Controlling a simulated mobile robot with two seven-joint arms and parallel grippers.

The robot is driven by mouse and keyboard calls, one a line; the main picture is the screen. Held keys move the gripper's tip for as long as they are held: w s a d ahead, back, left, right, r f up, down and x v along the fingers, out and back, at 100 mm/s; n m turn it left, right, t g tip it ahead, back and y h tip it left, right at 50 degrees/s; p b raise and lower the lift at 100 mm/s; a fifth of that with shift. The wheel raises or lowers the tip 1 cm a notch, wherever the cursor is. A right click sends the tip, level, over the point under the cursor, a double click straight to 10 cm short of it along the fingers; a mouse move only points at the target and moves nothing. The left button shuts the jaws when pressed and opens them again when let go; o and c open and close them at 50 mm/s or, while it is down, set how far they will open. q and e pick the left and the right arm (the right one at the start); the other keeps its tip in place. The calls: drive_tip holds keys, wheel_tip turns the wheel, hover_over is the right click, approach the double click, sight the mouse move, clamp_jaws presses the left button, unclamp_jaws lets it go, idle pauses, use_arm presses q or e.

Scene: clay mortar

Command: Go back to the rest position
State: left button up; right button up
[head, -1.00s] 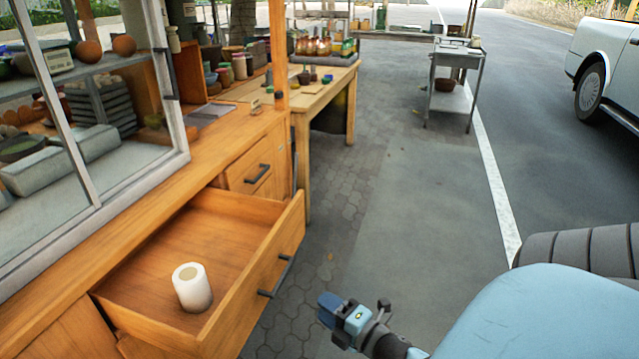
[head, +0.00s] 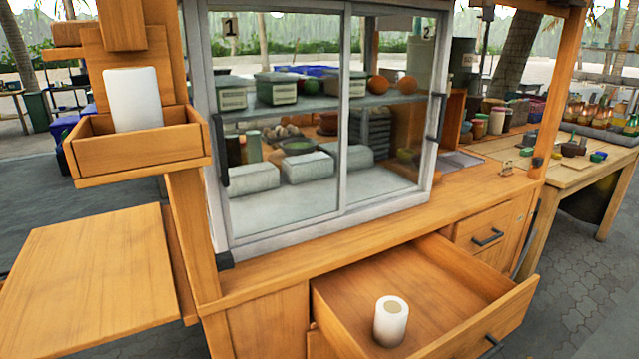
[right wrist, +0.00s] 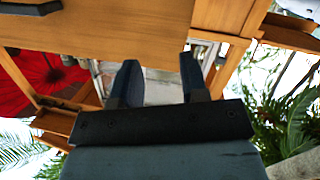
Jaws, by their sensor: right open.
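My right gripper (right wrist: 160,80) shows in the right wrist view, its two dark fingers apart with nothing between them. Past the fingers is the wooden cart, seen upside down. Neither of my grippers shows in the head view now. In the head view an open wooden drawer (head: 455,290) sticks out of the cart, and a white roll (head: 391,320) stands upright in it, apart from any gripper.
The wooden cart carries a glass cabinet (head: 330,130) with two sliding panes. A wooden table (head: 555,165) stands at the right. Paving at the lower right is clear.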

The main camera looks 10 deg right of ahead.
drive_tip(key=s+a+r+m+g+y, duration=0.2)
drive_tip(key=a+m+y, duration=0.1)
drive_tip(key=a, duration=0.4)
use_arm(q)
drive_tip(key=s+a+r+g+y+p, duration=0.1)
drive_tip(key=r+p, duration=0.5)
drive_tip(key=p, duration=1)
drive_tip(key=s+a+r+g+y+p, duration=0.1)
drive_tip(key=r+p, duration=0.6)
drive_tip(key=p, duration=0.9)
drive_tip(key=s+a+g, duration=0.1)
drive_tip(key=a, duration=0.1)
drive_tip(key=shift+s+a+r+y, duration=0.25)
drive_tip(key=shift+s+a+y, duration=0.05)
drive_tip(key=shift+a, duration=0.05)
use_arm(e)
drive_tip(key=s+d+r+g+h, duration=0.1)
drive_tip(key=d+r, duration=0.1)
drive_tip(key=r, duration=0.4)
drive_tip(key=s+d+r+g+h, duration=0.1)
drive_tip(key=s+d+r+h, duration=0.1)
drive_tip(key=r, duration=0.5)
drive_tip(key=shift+s+d+g, duration=0.3)
drive_tip(key=shift+d, duration=0.35)
